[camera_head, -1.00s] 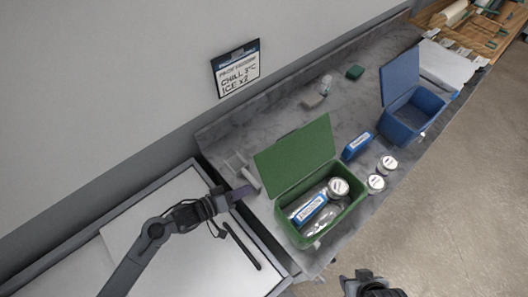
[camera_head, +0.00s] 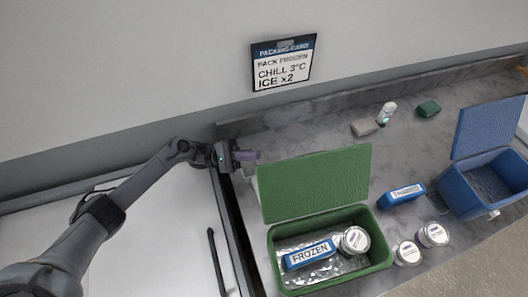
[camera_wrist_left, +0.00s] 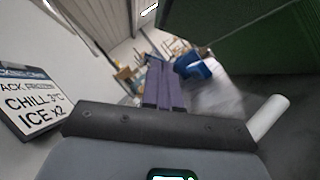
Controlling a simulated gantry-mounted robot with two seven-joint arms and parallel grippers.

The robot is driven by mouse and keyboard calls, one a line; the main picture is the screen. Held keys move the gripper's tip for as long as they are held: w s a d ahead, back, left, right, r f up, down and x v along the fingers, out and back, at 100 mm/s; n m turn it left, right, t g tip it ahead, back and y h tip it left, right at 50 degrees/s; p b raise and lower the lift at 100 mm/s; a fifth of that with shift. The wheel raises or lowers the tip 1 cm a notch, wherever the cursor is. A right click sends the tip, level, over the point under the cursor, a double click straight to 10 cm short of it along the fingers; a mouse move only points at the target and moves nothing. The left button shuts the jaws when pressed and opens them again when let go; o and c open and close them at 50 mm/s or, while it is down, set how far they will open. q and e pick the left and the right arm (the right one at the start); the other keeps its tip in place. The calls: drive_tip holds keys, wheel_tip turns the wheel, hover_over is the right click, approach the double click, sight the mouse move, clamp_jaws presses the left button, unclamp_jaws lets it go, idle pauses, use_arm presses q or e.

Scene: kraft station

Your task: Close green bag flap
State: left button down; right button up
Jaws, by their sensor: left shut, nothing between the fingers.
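The green bag (camera_head: 373,268) stands on the marble counter with its green flap (camera_head: 316,184) raised, leaning up at the back. Inside it lie a blue FROZEN pack (camera_head: 309,254), a round white-lidded jar (camera_head: 355,240) and a silvery wrapped item. My left gripper (camera_head: 252,156) is shut and empty, just left of and behind the flap's upper left corner. Its purple fingers (camera_wrist_left: 164,88) point forward in the left wrist view, where a large green surface (camera_wrist_left: 245,40) fills the upper right. My right gripper is not in view now.
A blue open bag (camera_head: 490,180) stands at the right. A blue-labelled pack (camera_head: 402,195) and two white-lidded jars (camera_head: 433,234) sit between the bags. A grey block (camera_head: 364,127), a small bottle (camera_head: 386,112) and a green block (camera_head: 428,108) lie near the back wall.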

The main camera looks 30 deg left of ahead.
use_arm(q)
drive_tip(key=d+r+p, duration=0.3)
drive_tip(key=d+r, duration=0.2)
drive_tip(key=d, duration=0.5)
drive_tip(key=shift+w+r+p, duration=0.2)
drive_tip(key=shift+r+p, duration=0.15)
drive_tip(key=shift+r, duration=0.05)
